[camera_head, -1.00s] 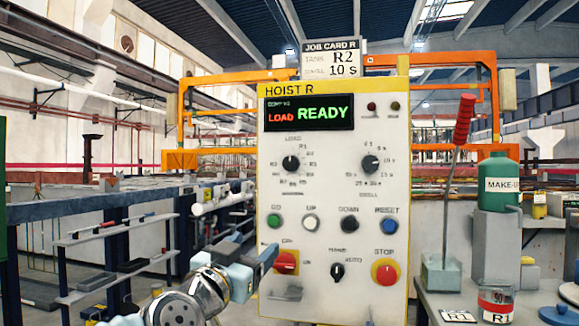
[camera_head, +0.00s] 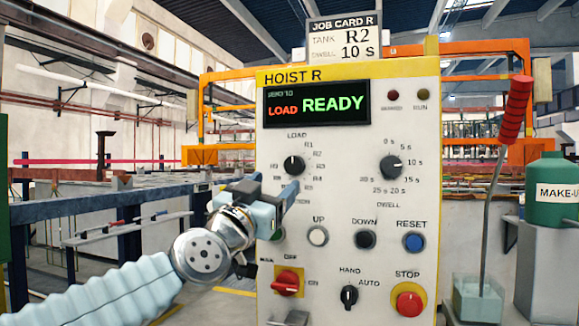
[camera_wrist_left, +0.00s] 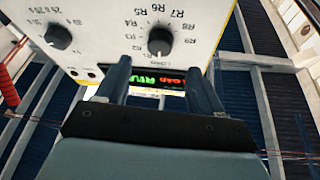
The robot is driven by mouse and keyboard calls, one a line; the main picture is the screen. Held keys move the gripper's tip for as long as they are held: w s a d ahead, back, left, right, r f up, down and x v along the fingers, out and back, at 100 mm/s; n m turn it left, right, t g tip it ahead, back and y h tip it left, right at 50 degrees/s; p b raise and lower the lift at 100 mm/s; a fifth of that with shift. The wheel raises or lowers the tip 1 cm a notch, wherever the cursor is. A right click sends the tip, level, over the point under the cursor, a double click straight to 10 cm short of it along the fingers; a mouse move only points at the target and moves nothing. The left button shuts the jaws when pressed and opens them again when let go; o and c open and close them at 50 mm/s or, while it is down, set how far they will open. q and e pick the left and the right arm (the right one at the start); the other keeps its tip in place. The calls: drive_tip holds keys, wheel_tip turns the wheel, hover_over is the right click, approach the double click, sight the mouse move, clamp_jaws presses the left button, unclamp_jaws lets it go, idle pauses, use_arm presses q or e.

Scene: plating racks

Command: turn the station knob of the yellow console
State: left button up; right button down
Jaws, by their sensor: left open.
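The console (camera_head: 345,215) is a pale panel with a yellow top strip marked HOIST R. Its station knob (camera_head: 294,165) is black and round, ringed by labels from LOAD through R1, R2 and on; its white mark seems to point up at LOAD. The knob also shows upside down in the left wrist view (camera_wrist_left: 160,40). My left gripper (camera_head: 274,188) is open and empty, just below and in front of the knob. In the left wrist view its fingers (camera_wrist_left: 160,68) are spread with the knob beyond, between their tips. My right gripper is not in view.
The display (camera_head: 318,103) reads LOAD READY. The job card (camera_head: 345,40) reads tank R2, dwell 10 s. A dwell knob (camera_head: 391,167), push buttons, a red switch (camera_head: 287,282) and a red STOP button (camera_head: 409,303) share the panel. A red-handled tool (camera_head: 515,110) stands at right.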

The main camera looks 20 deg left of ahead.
sight(292, 168)
use_arm(q)
drive_tip(key=p+x, duration=0.1)
drive_tip(key=x, duration=0.6)
drive_tip(key=shift+w+r, duration=0.15)
drive_tip(key=shift+w, duration=0.05)
drive_tip(key=shift+d, duration=0.1)
drive_tip(key=c, duration=1.1)
drive_tip(key=shift+o, duration=0.2)
drive_tip(key=shift+m, duration=0.3)
